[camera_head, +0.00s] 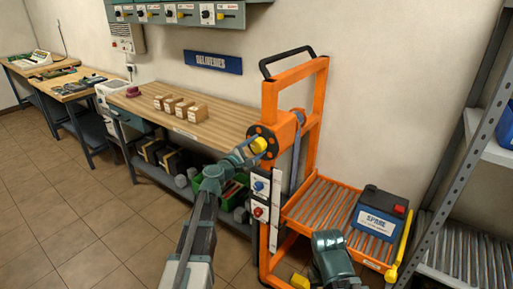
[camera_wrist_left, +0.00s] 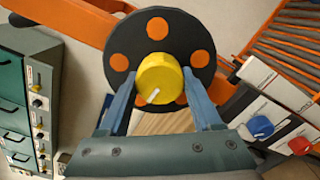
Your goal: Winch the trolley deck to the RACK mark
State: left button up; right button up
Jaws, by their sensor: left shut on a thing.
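The orange trolley (camera_head: 323,100) stands right of centre, with its roller deck (camera_head: 312,208) low on its right side. A dark battery (camera_head: 382,212) labelled SPARE, with a red cap, sits on the deck. The winch is a dark disc with orange spots (camera_wrist_left: 190,38) and a yellow knob (camera_wrist_left: 158,78), which also shows in the head view (camera_head: 259,145). My left gripper (camera_head: 250,150) is shut on the yellow knob, its blue fingers on either side. A pale strip (camera_head: 274,205) runs down the post; I cannot read a RACK mark.
Blue (camera_head: 259,186) and red (camera_head: 258,211) knobs sit on white plates beside the post. A grey shelf rack (camera_head: 455,150) stands close on the right. A wooden bench (camera_head: 215,125) with small boxes lies behind. Tiled floor at left is clear.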

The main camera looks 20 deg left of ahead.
dwell(0.3)
pick_arm(q)
jog(key=o, duration=1.4)
jog(key=shift+s, duration=0.15)
jog(key=v, duration=1.3)
jog(key=shift+s+a, duration=0.1)
jog(key=shift+s, duration=0.2)
